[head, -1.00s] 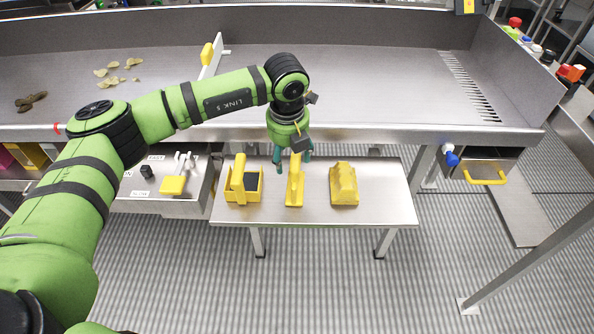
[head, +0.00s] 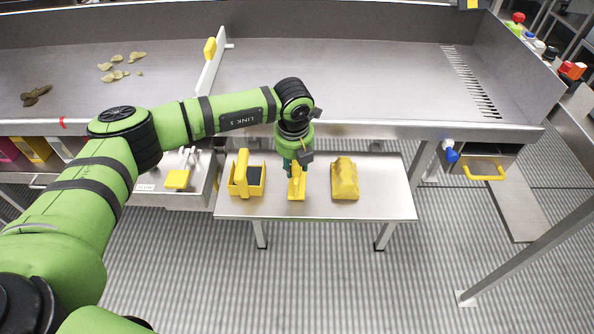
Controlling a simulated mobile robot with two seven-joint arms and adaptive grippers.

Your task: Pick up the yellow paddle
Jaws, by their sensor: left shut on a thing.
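The yellow paddle (head: 296,190) stands near the middle of the small metal table (head: 375,200), its flat yellow part low and its handle rising. My left gripper (head: 296,168) points down from above and is shut on the upper part of the paddle. The fingers partly hide the handle. The paddle's lower end looks to be at or just above the table top; I cannot tell if it touches. My right gripper is not in view.
A yellow holder with a dark inside (head: 247,180) stands left of the paddle, and a yellow block-like piece (head: 344,180) right of it. The large metal trough (head: 380,85) lies behind. A drawer (head: 195,197) with a yellow-headed tool (head: 178,179) is at left.

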